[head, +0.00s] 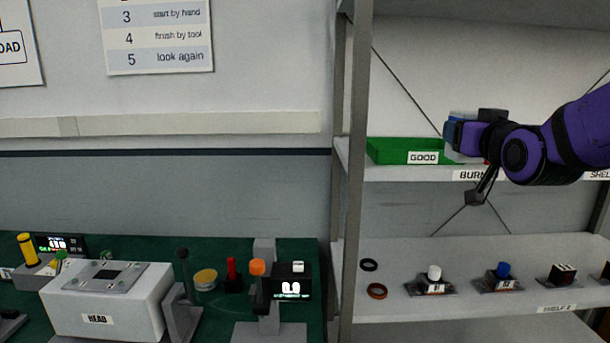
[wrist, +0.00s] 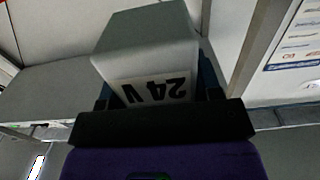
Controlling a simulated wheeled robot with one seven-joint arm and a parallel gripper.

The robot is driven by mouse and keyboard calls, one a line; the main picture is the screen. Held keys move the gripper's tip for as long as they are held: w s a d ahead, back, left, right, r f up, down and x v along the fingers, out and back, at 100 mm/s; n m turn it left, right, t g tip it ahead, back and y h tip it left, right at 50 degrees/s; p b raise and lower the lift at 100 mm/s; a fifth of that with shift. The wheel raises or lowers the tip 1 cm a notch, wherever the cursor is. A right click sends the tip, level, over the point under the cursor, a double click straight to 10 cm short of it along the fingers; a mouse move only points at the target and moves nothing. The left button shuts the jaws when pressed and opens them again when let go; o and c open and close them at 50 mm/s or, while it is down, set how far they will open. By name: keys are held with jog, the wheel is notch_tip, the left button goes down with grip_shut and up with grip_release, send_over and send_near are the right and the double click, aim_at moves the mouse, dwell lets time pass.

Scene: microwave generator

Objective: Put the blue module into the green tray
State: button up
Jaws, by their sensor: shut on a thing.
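The green tray (head: 390,153), labelled GOOD, stands on the upper shelf. My gripper (head: 460,134) is at the tray's right end and hides that end in the head view. In the wrist view my gripper (wrist: 160,98) is shut on a box-shaped module (wrist: 145,48) with a "24 V" label, which looks grey there. In the head view blue and pale grey parts show at the gripper's tip; I cannot tell which belong to the module or the fingers. Whether the module is over the tray or beside it is unclear.
The shelf post (head: 350,170) stands left of the tray. The lower shelf (head: 450,305) carries rings and several small parts, including one with a blue knob (head: 503,269). A green bench with a white HEAD block (head: 110,298) is at lower left.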

jog(key=w+f, duration=0.3)
jog(key=f, duration=1)
jog(key=w+f, duration=0.3)
jog(key=f, duration=0.9)
jog(key=w+f, duration=0.3)
jog(key=f, duration=1)
notch_tip(320, 180, down, 12)
jog(key=s, duration=0.3)
jog(key=shift+d, duration=0.3)
